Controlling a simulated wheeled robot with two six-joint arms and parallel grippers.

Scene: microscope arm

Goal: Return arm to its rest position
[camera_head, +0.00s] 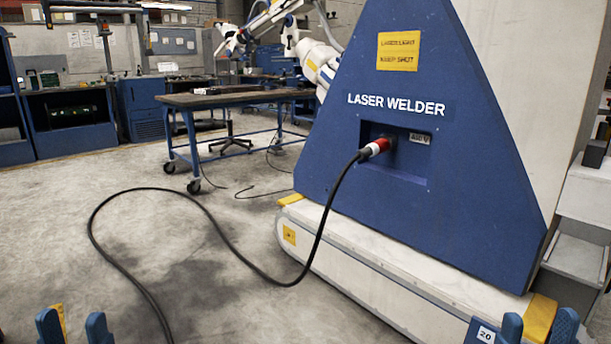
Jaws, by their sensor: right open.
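My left gripper (73,326) shows at the bottom left edge, its two blue fingertips apart with bare floor between them. My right gripper (538,327) shows at the bottom right edge, its two blue fingertips also apart, in front of the base of the laser welder. Nothing shows held in either, though only the fingertips are in view. No microscope is recognizable.
A large blue and white laser welder (330,150) fills the right side. A wheeled workbench (235,97) and blue cabinets (70,120) stand behind. The left floor is mostly clear.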

